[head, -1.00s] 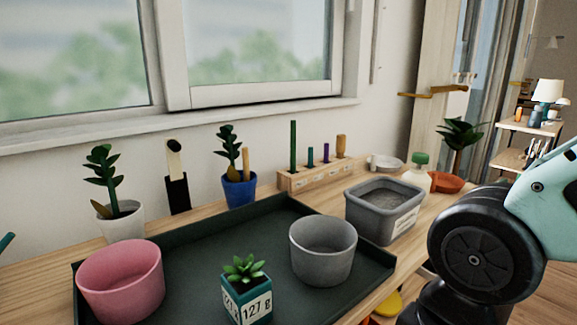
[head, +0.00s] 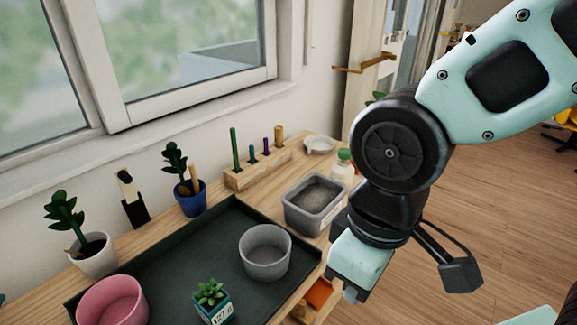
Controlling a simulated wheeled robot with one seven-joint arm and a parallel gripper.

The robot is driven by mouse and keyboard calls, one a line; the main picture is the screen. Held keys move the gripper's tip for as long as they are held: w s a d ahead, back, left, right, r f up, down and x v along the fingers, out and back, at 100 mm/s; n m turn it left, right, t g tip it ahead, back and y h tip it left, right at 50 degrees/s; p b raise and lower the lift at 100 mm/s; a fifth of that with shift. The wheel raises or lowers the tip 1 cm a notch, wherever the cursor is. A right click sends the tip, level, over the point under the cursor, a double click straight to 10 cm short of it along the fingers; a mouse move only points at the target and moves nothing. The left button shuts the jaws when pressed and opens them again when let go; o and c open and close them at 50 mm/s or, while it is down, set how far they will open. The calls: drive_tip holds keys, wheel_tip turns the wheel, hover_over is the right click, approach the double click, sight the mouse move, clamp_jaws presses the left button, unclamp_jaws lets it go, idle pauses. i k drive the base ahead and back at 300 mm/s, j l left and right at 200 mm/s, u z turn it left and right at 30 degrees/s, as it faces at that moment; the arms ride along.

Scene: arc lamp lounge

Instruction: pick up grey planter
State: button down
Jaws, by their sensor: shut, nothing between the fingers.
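The grey planter (head: 264,262) is a round, empty-looking pot. It stands upright on the right part of the dark tray (head: 170,262). My gripper (head: 351,295) is to the right of the planter, beyond the tray's right edge, and points downward. It is shut and holds nothing. It does not touch the planter. Its fingertips show only small and partly, below the mint-coloured hand.
A small succulent in a teal cube pot (head: 212,303) and a pink pot (head: 112,302) share the tray. A grey rectangular tub (head: 313,207) stands behind the planter. A blue pot (head: 191,200), a white pot (head: 95,256) and a wooden tool block (head: 258,167) line the wall.

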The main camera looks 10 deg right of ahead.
sight(264, 250)
drive_tip(key=l+u, duration=0.15)
drive_tip(key=l, duration=0.3)
drive_tip(key=l+u, duration=0.1)
drive_tip(key=l, duration=0.35)
drive_tip(key=k+l+u, duration=0.15)
drive_tip(key=l, duration=0.3)
drive_tip(key=k+l+u, duration=0.1)
drive_tip(key=l, duration=0.4)
drive_tip(key=k+l+u, duration=0.15)
drive_tip(key=l, duration=0.25)
drive_tip(key=l+u, duration=0.1)
drive_tip(key=l, duration=0.35)
drive_tip(key=k, duration=0.05)
